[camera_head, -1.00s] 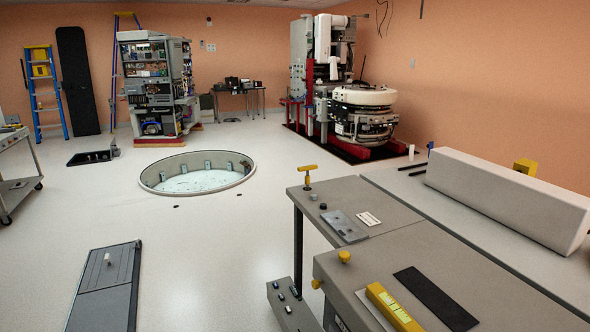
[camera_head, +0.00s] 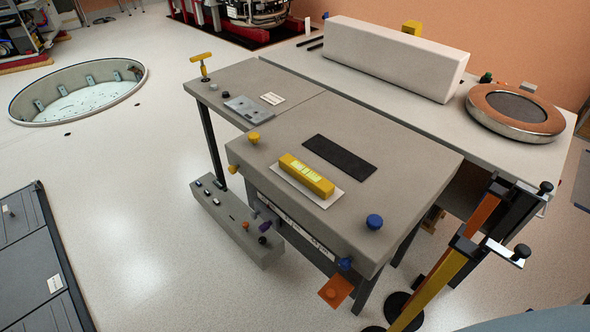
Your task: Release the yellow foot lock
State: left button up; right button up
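Neither of my grippers is in view. Several yellow parts show, and I cannot tell which is the foot lock. A yellow T-handle (camera_head: 202,63) stands upright at the far-left corner. A yellow block with a pale label (camera_head: 306,175) lies on a white plate on the table. The grey tabletop (camera_head: 400,150) also carries a blue knob (camera_head: 374,221) at its near-right corner.
A low grey box with small knobs (camera_head: 230,222) is on the floor beside the table. An orange plate (camera_head: 336,291) hangs low at the near side. Yellow and orange posts (camera_head: 445,278) stand at right. A round floor pit (camera_head: 80,95) lies left; open floor lies between.

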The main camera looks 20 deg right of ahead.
aim_at(232, 168)
jog(key=u, duration=1.5)
jog(key=i, duration=1.25)
jog(key=z, duration=3.6)
